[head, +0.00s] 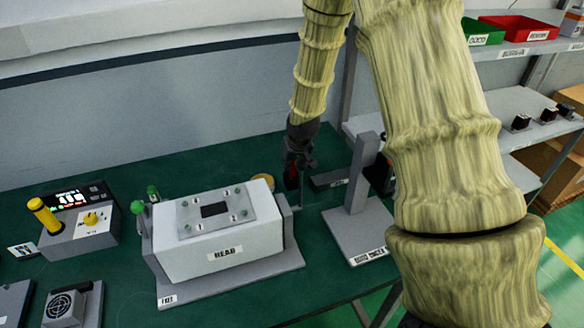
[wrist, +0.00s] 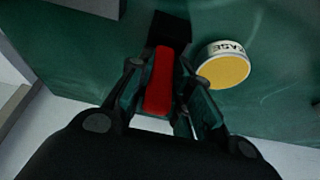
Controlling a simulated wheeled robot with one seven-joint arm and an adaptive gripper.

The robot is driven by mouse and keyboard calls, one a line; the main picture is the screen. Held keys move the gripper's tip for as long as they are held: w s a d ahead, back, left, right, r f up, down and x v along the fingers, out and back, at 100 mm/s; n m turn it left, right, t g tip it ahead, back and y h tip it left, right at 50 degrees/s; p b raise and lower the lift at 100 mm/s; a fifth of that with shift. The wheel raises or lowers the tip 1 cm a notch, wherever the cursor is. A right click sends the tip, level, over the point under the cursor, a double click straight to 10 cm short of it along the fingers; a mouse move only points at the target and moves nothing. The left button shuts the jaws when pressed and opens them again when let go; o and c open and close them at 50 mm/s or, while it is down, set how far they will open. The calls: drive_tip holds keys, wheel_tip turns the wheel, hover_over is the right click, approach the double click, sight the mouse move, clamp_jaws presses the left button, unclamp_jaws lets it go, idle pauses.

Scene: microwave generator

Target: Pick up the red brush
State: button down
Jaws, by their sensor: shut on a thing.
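The red brush (wrist: 159,82) has a red body with a black end, and shows in the wrist view between my gripper's fingers. My gripper (wrist: 160,92) is shut on it. I cannot tell whether the brush touches the bench.
A round yellow-topped tin (wrist: 223,66) stands beside the brush. The white HEAD block (head: 222,240) in its grey fixture is close in front. A grey upright stand (head: 362,185) is to the right. A control box (head: 80,220) with a yellow handle is at the left.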

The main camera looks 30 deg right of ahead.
drive_tip(key=shift+r+b, duration=1.1)
drive_tip(key=shift+r, duration=3.7)
